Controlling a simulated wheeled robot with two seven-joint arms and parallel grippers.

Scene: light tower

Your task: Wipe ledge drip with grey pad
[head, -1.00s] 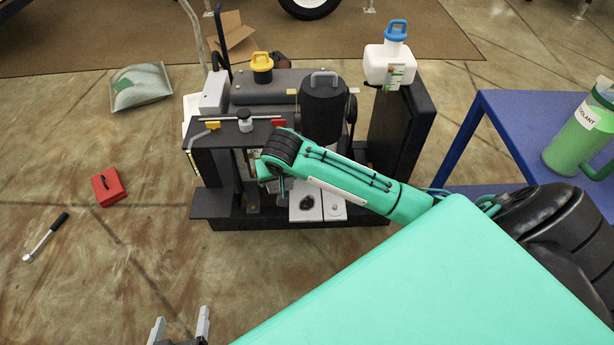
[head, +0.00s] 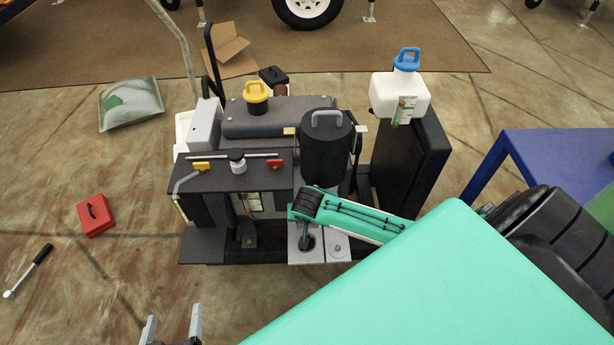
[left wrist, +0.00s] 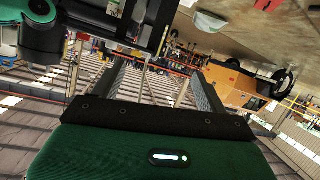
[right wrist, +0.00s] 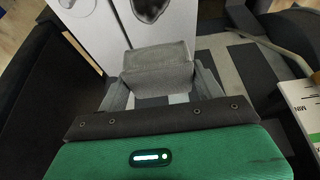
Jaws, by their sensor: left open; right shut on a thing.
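The grey pad (right wrist: 158,68) is a block held between the fingertips of my right gripper (right wrist: 158,88), which is shut on it. Beyond it in the right wrist view is the pale ledge (right wrist: 112,30), with a dark glossy patch (right wrist: 150,8), apparently the drip, at the top edge. The pad appears apart from the patch.
The dark machine has a black canister (head: 325,145) just behind the ledge and a yellow-capped filler (head: 256,98). A white jug (head: 399,96) stands on its right block. A blue table (head: 560,150) is at right. A red box (head: 95,215) and ratchet (head: 28,272) lie on open floor at left.

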